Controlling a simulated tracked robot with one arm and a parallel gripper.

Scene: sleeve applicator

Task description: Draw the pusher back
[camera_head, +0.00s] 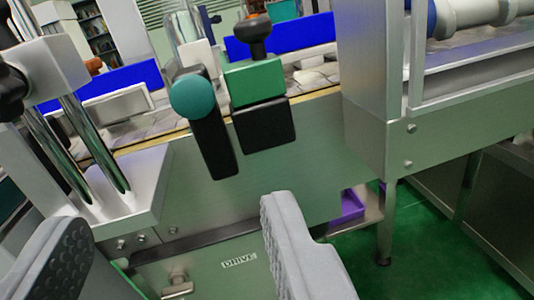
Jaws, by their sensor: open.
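My gripper (172,215) is open and empty, its two grey padded fingers wide apart at the bottom of the view. Beyond and above the fingers, a black lever with a round teal end (194,97) hangs at the machine's front edge. Right beside it is a green block (254,84) with a black knob (253,36) on top and a black block (264,124) below. I cannot tell for sure which of these is the pusher. Neither finger touches them.
A metal bracket with two shiny rods (97,150) stands at the left. The machine's front panel (300,150) runs behind the fingers, with a "DRIVE" label (239,260) low down. A metal post (372,90) rises at the right. The green floor (430,240) is clear at lower right.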

